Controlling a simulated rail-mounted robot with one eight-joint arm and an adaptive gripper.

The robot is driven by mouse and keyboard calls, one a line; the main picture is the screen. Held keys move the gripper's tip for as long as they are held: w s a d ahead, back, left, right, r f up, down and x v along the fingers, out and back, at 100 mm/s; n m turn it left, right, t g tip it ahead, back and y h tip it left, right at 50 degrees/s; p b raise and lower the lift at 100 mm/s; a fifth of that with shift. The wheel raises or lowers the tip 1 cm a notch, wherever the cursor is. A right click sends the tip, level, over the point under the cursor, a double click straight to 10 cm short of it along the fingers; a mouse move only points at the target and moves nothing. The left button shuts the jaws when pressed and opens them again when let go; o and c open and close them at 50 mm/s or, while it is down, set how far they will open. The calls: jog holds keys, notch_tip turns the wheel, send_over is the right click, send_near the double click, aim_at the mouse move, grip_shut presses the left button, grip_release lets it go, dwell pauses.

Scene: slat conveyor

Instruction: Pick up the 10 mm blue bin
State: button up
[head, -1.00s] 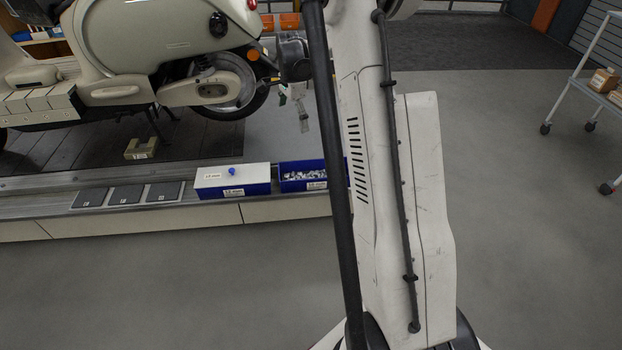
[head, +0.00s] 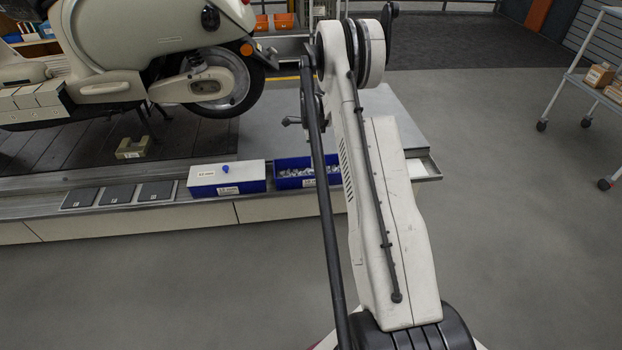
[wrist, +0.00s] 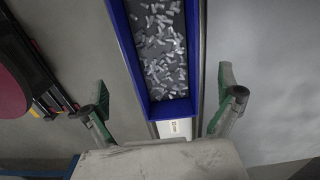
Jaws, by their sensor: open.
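An open blue bin (head: 293,184) holding many small metal pieces stands on the rail at the platform's front edge, partly hidden by my arm. Its label is too small to read surely. It also shows in the wrist view (wrist: 173,109), lengthwise, with a white label at its near end. To its left in the head view is a blue bin (head: 227,189) with a white top and a blue knob. My gripper (wrist: 164,103) is open and empty, its green-padded fingers spread to either side of the open bin's near end, apart from it. In the head view it is mostly hidden.
Several dark flat plates (head: 118,194) lie on the rail left of the bins. A cream scooter (head: 150,55) stands on the platform behind. A white trolley (head: 585,85) is at the far right. The floor in front is clear.

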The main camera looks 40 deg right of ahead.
aim_at(311, 172)
jog(key=shift+w+a+f+b, duration=0.1)
jog(key=shift+f+b, duration=0.6)
jog(key=shift+f, duration=1.25)
jog(key=shift+w+f+b, duration=0.1)
jog(key=shift+f+b, duration=0.6)
jog(key=shift+f, duration=1.2)
jog(key=shift+r, duration=0.1)
jog(key=c, duration=1.7)
